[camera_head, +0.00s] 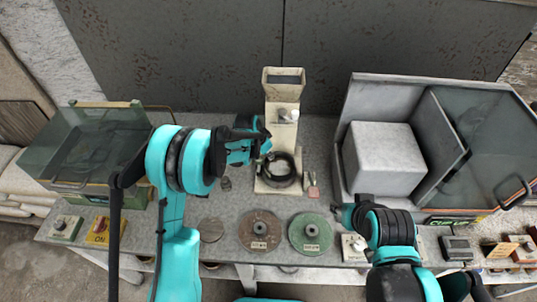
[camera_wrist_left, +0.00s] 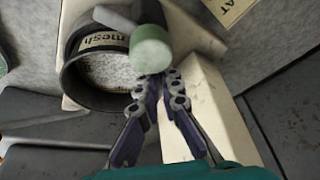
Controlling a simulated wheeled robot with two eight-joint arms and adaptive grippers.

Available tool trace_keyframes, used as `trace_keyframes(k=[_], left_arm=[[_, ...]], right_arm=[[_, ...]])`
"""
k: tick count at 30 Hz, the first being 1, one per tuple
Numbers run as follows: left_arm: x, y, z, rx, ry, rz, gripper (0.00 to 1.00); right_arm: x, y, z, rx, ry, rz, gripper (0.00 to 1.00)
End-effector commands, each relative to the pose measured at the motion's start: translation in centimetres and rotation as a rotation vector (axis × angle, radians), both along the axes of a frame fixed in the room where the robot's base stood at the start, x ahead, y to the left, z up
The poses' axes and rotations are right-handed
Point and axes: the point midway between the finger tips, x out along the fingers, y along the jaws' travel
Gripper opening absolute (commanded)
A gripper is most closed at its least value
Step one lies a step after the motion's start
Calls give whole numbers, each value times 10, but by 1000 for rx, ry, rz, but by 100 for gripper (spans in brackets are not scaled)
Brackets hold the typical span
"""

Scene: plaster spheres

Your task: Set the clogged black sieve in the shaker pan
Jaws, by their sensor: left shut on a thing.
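The black sieve (camera_head: 279,172) is a round dark ring at the foot of the cream machine (camera_head: 284,130). In the left wrist view the sieve (camera_wrist_left: 90,95) shows a grey speckled inside and a label ending in "mesh". A pale green-ended cylinder (camera_wrist_left: 152,50) sits just beyond the fingertips. The shaker pan cannot be told apart from the sieve and the machine's base. My right gripper (camera_head: 340,213) is low at the right, away from the sieve; its jaws are unclear.
A red disc (camera_head: 260,231) and a green disc (camera_head: 310,233) lie on the grey bench in front of the machine. A glass-lidded box (camera_head: 95,150) stands at left. A large bin with a pale block (camera_head: 383,158) stands at right. Small switch boxes line the front edge.

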Motion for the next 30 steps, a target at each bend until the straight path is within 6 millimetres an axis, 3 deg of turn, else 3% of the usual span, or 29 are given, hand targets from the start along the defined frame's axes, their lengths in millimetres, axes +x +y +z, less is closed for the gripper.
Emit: trace_keyframes(k=[15, 18, 19, 30], left_arm=[[0, 0, -11, 0, 0, 0, 0], [0, 0, -10, 0, 0, 0, 26], [0, 0, -10, 0, 0, 0, 29], [0, 0, -10, 0, 0, 0, 29]], right_arm=[[0, 0, -9, 0, 0, 0, 40], [0, 0, -9, 0, 0, 0, 40], [0, 0, -9, 0, 0, 0, 40], [0, 0, -9, 0, 0, 0, 40]])
